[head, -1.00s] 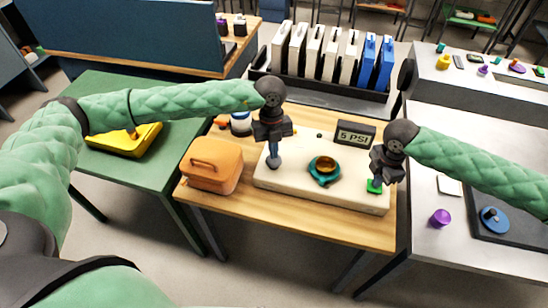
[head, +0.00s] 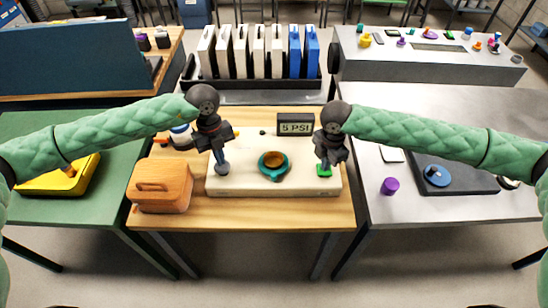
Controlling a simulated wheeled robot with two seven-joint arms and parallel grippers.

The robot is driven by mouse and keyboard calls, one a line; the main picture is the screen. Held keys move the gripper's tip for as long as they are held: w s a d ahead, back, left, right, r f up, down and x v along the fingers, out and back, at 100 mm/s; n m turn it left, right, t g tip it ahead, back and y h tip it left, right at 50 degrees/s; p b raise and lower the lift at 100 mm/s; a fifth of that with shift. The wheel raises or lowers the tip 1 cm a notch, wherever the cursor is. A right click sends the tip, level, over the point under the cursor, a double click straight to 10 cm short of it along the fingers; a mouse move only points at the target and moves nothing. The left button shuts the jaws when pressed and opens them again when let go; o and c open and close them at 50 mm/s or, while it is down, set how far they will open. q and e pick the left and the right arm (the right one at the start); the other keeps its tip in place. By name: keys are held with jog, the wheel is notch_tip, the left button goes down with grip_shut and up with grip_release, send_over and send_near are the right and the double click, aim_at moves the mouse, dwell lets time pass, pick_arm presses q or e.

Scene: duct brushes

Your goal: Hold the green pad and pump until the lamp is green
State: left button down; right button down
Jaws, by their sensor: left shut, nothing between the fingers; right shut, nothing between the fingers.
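A cream board (head: 250,187) lies on the wooden table. A green pad (head: 323,172) is at its right end. My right gripper (head: 325,162) is shut, pointing down at the pad; its tips seem to touch it. My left gripper (head: 219,152) is shut above a grey-blue round knob (head: 222,169) at the board's left end, possibly the pump; I cannot tell if they touch. A dark display (head: 295,124) behind the board reads 5 PSI. A small dark spot (head: 263,132) sits at the board's back; I cannot tell whether it is the lamp.
A teal ring with an amber cup (head: 273,165) sits mid-board between my grippers. An orange box (head: 160,186) stands left of the board. A rack of white and blue cases (head: 258,82) is behind. A purple cylinder (head: 389,186) stands on the right table.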

pick_arm(q)
jog(key=shift+f, duration=1)
jog(key=shift+r, duration=1.15)
jog(key=shift+f, duration=0.25)
jog(key=shift+f, duration=0.9)
jog(key=shift+r, duration=1.3)
